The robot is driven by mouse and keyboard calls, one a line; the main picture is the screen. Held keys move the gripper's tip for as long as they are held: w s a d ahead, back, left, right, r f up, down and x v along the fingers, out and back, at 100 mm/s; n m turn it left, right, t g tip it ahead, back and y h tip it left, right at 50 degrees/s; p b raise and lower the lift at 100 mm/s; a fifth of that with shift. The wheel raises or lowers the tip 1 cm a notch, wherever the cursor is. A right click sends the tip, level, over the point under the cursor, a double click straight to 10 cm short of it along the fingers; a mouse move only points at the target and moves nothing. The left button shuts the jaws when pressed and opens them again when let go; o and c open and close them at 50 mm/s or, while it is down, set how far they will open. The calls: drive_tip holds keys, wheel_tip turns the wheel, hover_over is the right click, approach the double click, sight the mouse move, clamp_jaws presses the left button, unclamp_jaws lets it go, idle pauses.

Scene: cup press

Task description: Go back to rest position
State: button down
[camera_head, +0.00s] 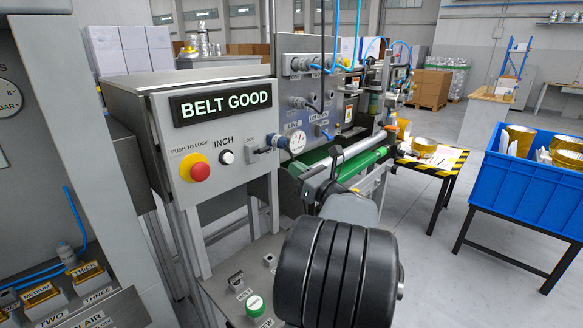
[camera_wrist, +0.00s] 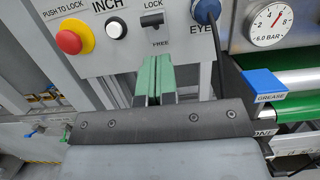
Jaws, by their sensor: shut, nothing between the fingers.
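My gripper (camera_wrist: 154,68) shows in the wrist view as two green fingers side by side, closed together with nothing between them. The fingers point at the lower part of the grey control panel (camera_wrist: 120,58), below the black LOCK/FREE lever (camera_wrist: 152,20). I cannot tell how far they are from it. In the head view my arm reaches forward in front of the machine, and its black joint hides part of the scene; the fingers are hard to make out there.
The panel has a red button (camera_head: 195,168), an INCH button (camera_head: 227,157) and a lit BELT GOOD display (camera_head: 222,107). A gauge (camera_wrist: 268,25) and a blue GREASE tag (camera_wrist: 264,84) sit right of my fingers. A blue crate (camera_head: 530,188) stands at right, with open floor before it.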

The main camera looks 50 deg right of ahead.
drive_tip(key=shift+s+f, duration=0.1)
drive_tip(key=shift+s, duration=0.45)
drive_tip(key=s+a+f+n+g+y+p, duration=0.3)
drive_tip(key=a+f+n+g+y+p, duration=0.1)
drive_tip(key=a+f+n+g, duration=1.1)
drive_tip(key=s+a+r+n+g+h+p, duration=0.1)
drive_tip(key=a+r+n+p, duration=0.3)
drive_tip(key=a+n, duration=0.4)
drive_tip(key=s+a+r+n+g+h+p, duration=0.1)
drive_tip(key=s+a+r+n+h+p, duration=0.2)
drive_tip(key=n, duration=1)
drive_tip(key=a+r, duration=0.2)
drive_tip(key=a, duration=0.3)
drive_tip(key=shift+p, duration=0.35)
